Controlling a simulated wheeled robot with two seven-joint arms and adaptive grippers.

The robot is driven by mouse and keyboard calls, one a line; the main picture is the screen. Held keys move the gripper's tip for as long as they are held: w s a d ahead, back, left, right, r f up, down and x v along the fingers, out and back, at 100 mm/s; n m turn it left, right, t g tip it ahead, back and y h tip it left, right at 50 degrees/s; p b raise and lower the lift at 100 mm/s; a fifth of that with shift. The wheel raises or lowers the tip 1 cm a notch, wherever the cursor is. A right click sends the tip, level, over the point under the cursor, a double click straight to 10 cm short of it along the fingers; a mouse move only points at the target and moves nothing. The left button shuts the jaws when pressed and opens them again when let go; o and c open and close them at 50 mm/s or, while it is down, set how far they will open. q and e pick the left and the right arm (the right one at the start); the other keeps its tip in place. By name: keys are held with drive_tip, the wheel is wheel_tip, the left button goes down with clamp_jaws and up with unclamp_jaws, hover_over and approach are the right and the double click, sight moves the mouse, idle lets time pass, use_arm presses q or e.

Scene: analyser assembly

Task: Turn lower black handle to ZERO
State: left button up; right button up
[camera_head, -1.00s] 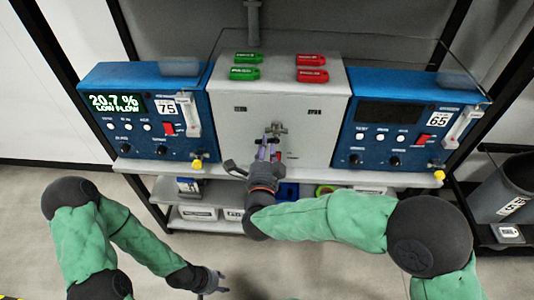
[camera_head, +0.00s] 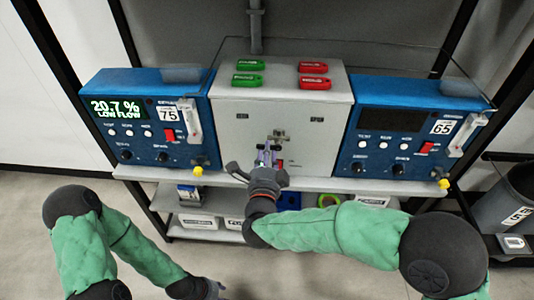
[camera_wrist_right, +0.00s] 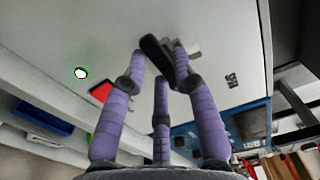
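The grey-white central cabinet (camera_head: 235,165) has a metal-coloured fitting (camera_head: 278,135) on its front. In the right wrist view a black handle (camera_wrist_right: 153,50) stands out from the panel, with a grey fitting behind it. My right gripper (camera_head: 267,152) is in front of the cabinet, just below the fitting. In the wrist view its purple fingers (camera_wrist_right: 160,68) are apart, with the handle between the upper two tips. The right one is close against the handle; I cannot tell whether it touches. My left gripper (camera_head: 213,287) hangs low, far from the cabinet, its fingers unclear.
Blue instrument boxes stand left (camera_head: 135,140) and right (camera_head: 385,145) of the cabinet. The left screen reads 20.7 % LOW FLOW. Green tags (camera_head: 248,80) and red tags (camera_head: 314,83) lie on top. A red button (camera_wrist_right: 101,92) is near my fingers. Containers sit on the lower shelf.

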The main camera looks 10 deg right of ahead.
drive_tip(key=shift+o, duration=0.7)
drive_tip(key=shift+s, duration=0.1)
drive_tip(key=v, duration=1.2)
